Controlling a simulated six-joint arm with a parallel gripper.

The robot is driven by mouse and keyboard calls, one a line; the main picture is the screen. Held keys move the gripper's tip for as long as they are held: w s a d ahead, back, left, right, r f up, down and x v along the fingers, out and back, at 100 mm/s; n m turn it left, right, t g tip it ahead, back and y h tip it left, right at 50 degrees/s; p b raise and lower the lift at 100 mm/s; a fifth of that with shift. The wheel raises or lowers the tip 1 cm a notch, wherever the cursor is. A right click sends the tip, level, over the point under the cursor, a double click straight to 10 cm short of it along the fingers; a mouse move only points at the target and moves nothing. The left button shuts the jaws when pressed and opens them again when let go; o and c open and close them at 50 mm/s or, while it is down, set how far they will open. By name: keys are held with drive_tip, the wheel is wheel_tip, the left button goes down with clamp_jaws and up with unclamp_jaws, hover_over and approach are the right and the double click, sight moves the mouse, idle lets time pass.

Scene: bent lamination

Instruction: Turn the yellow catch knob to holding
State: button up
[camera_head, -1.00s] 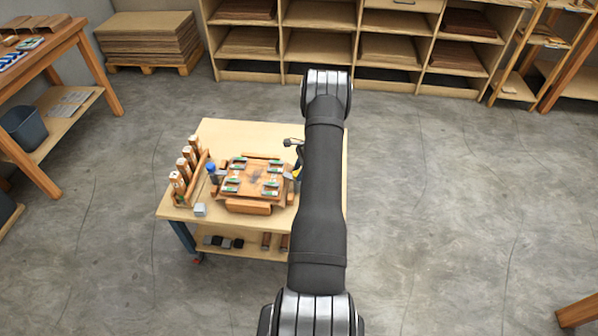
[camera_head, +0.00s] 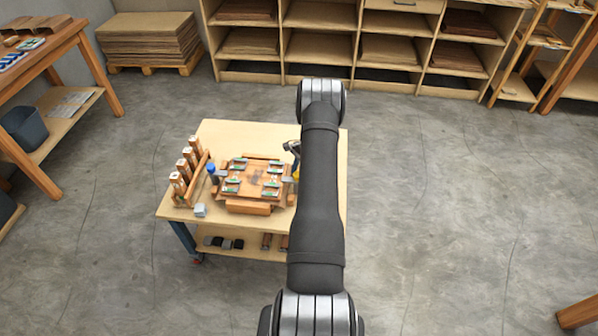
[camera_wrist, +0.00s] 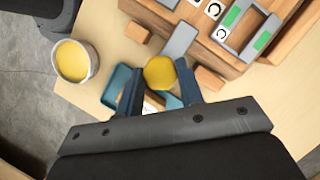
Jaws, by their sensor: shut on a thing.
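The yellow catch knob (camera_wrist: 160,72) is a round yellow cap in the middle of the wrist view, beside the wooden fixture (camera_wrist: 225,60). My gripper (camera_wrist: 159,82) has its two blue-grey fingers on either side of the knob and is shut on it. A grey flat bar (camera_wrist: 180,40) lies just beyond the knob, toward the fixture. In the head view a small yellow spot (camera_head: 296,174) shows at the fixture's right side, partly covered by my arm. The knob's underside and any marking for its position are hidden.
A cup with yellow contents (camera_wrist: 73,61) stands left of the knob. A blue tray-like piece (camera_wrist: 118,88) lies partly behind my left finger. Small wooden blocks (camera_wrist: 138,32) (camera_wrist: 209,79) sit near the knob. The workbench (camera_head: 240,132) is bare along its far edge.

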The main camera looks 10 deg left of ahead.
drive_tip(key=o, duration=1)
drive_tip(key=v, duration=1.7)
drive_tip(key=shift+r, duration=0.25)
drive_tip(key=x, duration=1.7)
drive_tip(key=shift+f, duration=0.25)
